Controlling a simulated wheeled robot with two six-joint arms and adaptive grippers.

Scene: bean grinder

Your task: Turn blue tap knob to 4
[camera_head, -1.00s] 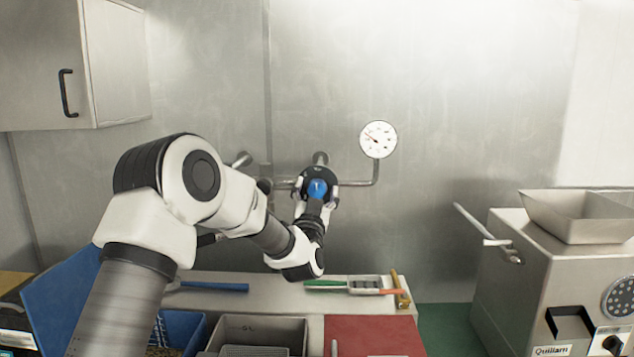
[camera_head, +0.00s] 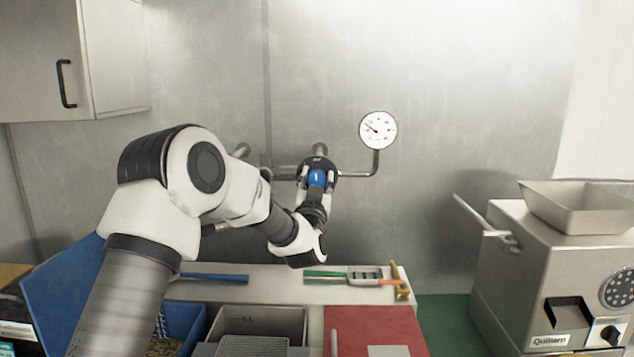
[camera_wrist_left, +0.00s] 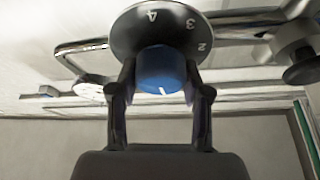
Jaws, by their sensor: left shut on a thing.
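The blue tap knob (camera_head: 316,178) sits on the wall pipe, in front of a round black dial (camera_head: 318,163). In the left wrist view the knob (camera_wrist_left: 161,72) has a white mark on its lower edge. The dial (camera_wrist_left: 135,42) shows the numbers 4, 3 and 2 along its upper and right side; the mark points away from the 4. My left gripper (camera_head: 316,183) is shut on the knob, with one finger on each side; its fingers also show in the wrist view (camera_wrist_left: 160,88). My right gripper is not in view.
A white round gauge (camera_head: 378,130) is on the pipe to the right. Below are a counter with a green-handled tool (camera_head: 325,274), a grey bin (camera_head: 262,322), a blue bin (camera_head: 185,326) and a red board (camera_head: 372,325). A grinder (camera_head: 540,275) stands at right.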

